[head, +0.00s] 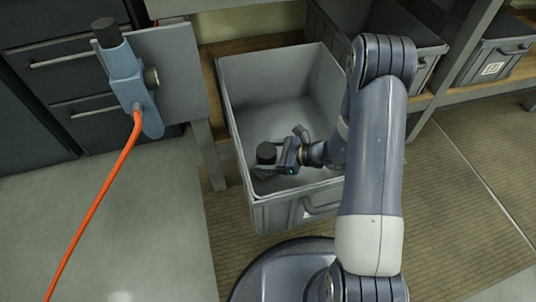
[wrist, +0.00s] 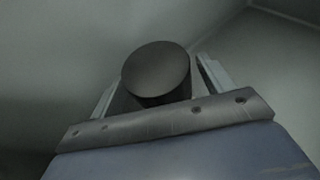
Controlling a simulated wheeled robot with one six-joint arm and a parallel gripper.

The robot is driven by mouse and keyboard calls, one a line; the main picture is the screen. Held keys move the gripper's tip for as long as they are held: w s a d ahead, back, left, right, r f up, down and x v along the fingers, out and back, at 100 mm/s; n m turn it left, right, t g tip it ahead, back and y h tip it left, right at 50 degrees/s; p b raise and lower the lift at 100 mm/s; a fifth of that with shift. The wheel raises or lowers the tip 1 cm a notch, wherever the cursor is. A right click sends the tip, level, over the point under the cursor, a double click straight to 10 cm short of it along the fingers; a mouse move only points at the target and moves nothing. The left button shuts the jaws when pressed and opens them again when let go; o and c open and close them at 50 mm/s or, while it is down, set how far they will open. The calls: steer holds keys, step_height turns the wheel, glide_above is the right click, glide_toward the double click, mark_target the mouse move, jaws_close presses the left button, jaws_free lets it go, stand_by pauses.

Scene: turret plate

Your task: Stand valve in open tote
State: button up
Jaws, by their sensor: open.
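The open tote (head: 236,128) is a grey, open-topped bin pulled out from the shelf in the head view. A dark valve with a round black top (head: 266,153) is inside it, near its front left corner, and appears upright. My gripper (head: 279,160) reaches down into the tote from the right, open, with its jaws around or beside the valve. In the wrist view the valve's round black top (wrist: 156,70) shows between the two spread fingers of my gripper (wrist: 160,88). The valve's lower part is hidden, and I cannot tell whether the fingers touch it.
A blue fixture (head: 124,75) with a black top and an orange hose (head: 95,205) is at a grey panel on the left. More grey bins (head: 497,50) are on the shelf at right. The tote's rear floor is bare. Its walls stand close around my gripper.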

steer(key=p+v, duration=0.2)
steer(key=v, duration=0.5)
steer(key=shift+d+r, duration=0.2)
steer(key=shift+s, duration=0.1)
stand_by(0.9)
